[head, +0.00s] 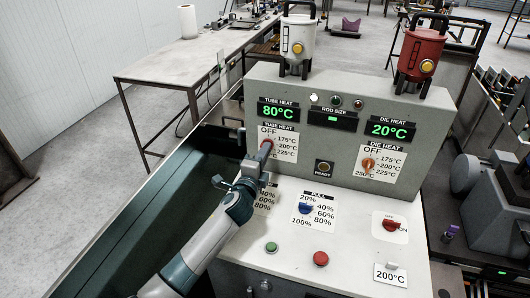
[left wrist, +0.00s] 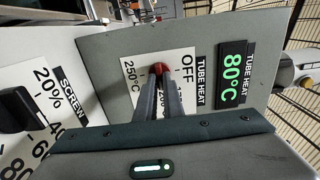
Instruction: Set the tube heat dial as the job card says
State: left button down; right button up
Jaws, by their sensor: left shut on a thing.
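The tube heat dial (head: 268,143) is a red knob on a white scale plate, with OFF at the top and 175, 200 and 225°C down its right side. My left gripper (head: 265,150) is shut on it. In the left wrist view the red knob (left wrist: 158,68) sits between the fingertips, and 250°C shows on the plate beside it. The fingers hide part of the scale, so I cannot tell the dial's setting. The tube heat display (head: 278,112) reads 80°C. The job card (head: 391,275) at the panel's front right reads 200°C. My right gripper is not in view.
The die heat dial (head: 368,163) is orange, under a display (head: 390,128) reading 20°C. Green (head: 271,247) and red (head: 321,258) buttons and a red switch (head: 391,225) sit in front.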

pick_arm(q)
jog(key=shift+f, duration=0.1)
jog(key=c, duration=1.9)
grip_release()
jog(key=shift+o, duration=0.2)
jog(key=shift+s, duration=0.15)
jog(key=b+v, duration=0.3)
jog(key=v, duration=1.4)
jog(key=shift+b, duration=0.4)
jog(key=shift+s, duration=0.1)
